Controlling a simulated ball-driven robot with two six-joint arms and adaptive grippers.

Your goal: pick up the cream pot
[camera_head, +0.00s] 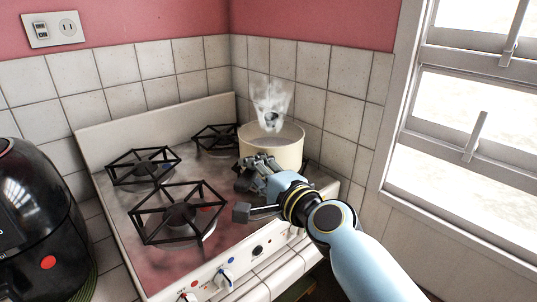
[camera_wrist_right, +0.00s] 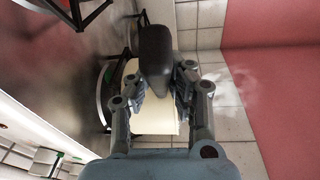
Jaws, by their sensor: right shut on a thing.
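The cream pot (camera_head: 285,150) is at the right side of the stove in the head view, upright, with steam rising from it. My right gripper (camera_head: 258,168) is at the pot's near side, shut on its handle. In the right wrist view, the dark handle (camera_wrist_right: 154,50) lies between the fingers of my right gripper (camera_wrist_right: 158,85), with the cream wall of the pot (camera_wrist_right: 152,118) behind. The pot's underside is mostly hidden by the gripper, so I cannot tell whether it touches the burner. My left gripper is not in view.
The stove (camera_head: 115,205) has black burner grates, including a front one (camera_head: 178,214) left of my gripper. A black appliance (camera_head: 35,220) stands at the far left. Tiled walls (camera_head: 335,95) close off the back and right, with a window (camera_head: 465,130) at right.

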